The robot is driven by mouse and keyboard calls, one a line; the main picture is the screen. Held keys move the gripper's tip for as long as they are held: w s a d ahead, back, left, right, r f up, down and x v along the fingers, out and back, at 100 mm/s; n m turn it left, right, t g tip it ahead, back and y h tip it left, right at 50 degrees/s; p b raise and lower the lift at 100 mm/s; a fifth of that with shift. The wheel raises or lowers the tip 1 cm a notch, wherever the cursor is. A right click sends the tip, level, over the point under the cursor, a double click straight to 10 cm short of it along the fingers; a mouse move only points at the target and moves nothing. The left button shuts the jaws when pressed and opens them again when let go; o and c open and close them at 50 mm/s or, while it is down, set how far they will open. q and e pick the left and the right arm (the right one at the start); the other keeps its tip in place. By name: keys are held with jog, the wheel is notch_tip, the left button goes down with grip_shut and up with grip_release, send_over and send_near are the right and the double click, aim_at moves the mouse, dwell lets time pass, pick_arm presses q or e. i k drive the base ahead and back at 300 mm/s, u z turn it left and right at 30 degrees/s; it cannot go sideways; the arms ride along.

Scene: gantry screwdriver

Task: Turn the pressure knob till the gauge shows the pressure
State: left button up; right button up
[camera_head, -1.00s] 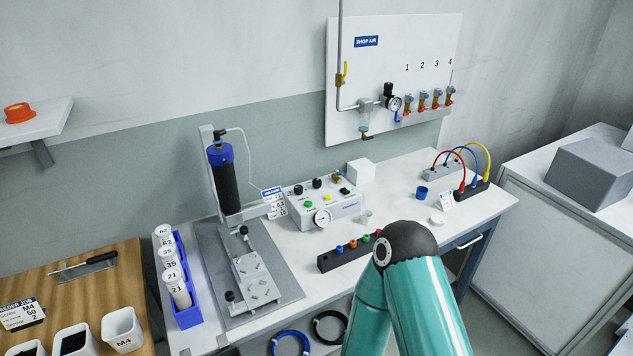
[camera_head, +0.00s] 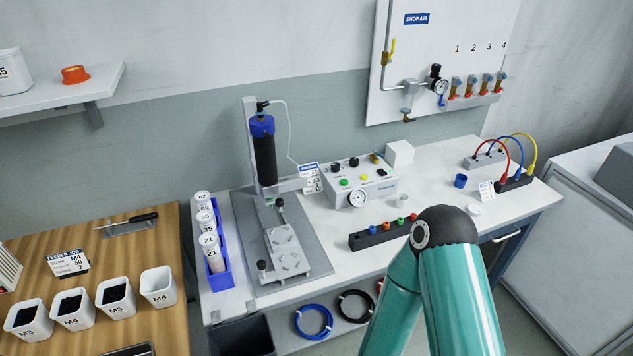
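A grey control box (camera_head: 376,187) stands on the white workbench. It has a round white-faced gauge (camera_head: 358,198) low on its front, and black knobs (camera_head: 354,162) and coloured buttons on top. A second round gauge (camera_head: 440,87) is on the wall panel, beside a regulator with a black knob (camera_head: 435,71). Both gauge readings are too small to tell. My teal arm shows at the lower right, its dark joint in front of the bench. Neither gripper is in view.
A screwdriver stand (camera_head: 264,150) with a fixture plate is left of the box. A blue rack (camera_head: 224,262) of labelled bottles is farther left. A black block (camera_head: 377,236) with coloured knobs lies before the box. A white cube (camera_head: 400,153) and blue cup (camera_head: 460,181) stand nearby.

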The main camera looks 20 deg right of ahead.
aim_at(354, 161)
jog(key=z, duration=0.2)
jog(key=k, duration=0.5)
jog(key=u, duration=0.6)
jog(key=i, duration=0.1)
jog(key=z, duration=2.3)
jog(key=i, duration=1.65)
jog(key=z, duration=0.9)
jog(key=i, duration=0.2)
jog(key=u, duration=3.1)
